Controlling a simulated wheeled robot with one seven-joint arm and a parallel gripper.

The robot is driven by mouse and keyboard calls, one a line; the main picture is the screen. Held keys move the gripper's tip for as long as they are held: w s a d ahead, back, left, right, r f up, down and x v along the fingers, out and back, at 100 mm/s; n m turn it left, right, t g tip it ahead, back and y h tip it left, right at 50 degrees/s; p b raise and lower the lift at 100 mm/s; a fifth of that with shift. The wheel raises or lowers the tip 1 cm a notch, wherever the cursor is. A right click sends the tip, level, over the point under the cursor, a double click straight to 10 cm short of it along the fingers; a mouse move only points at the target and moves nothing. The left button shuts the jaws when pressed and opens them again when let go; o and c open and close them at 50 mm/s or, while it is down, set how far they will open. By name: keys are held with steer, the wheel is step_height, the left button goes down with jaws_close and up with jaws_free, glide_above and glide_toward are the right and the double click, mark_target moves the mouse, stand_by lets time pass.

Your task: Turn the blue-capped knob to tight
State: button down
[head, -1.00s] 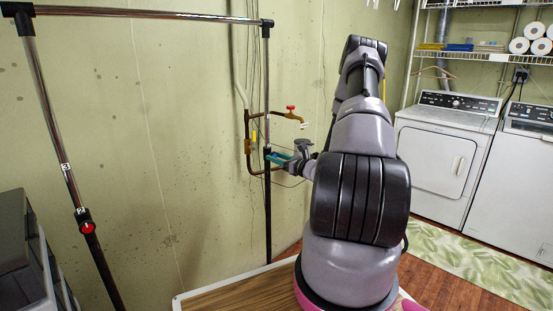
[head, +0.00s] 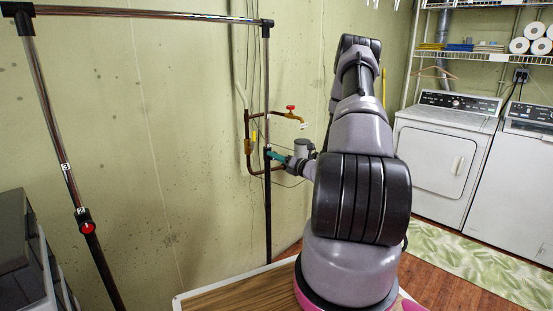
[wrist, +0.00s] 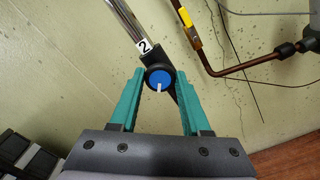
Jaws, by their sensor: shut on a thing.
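The blue-capped knob (wrist: 160,78) sits on a dark collar on the rack's right post, just below a white label with a 2 (wrist: 144,46). Its white mark points down toward my palm in the wrist view. My gripper (wrist: 159,76) has its two teal fingers on either side of the knob, shut on it. In the head view my gripper (head: 274,155) reaches the right post (head: 267,205) from the right; the knob cannot be made out there. A red-capped knob (head: 87,227) is on the left post (head: 68,180).
Copper pipe (head: 248,150) with a yellow valve handle and a red-handled tap (head: 291,108) runs on the wall close behind my gripper. Grey drawers (head: 30,260) stand at left. A wood-topped table (head: 225,292) is below. White washing machines stand at right.

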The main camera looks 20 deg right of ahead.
steer(key=m, duration=2.8)
steer(key=shift+d, duration=0.1)
steer(key=shift+m, duration=0.3)
steer(key=shift+c, duration=1.8)
jaws_free()
steer(key=v, duration=1)
steer(key=shift+s, duration=0.35)
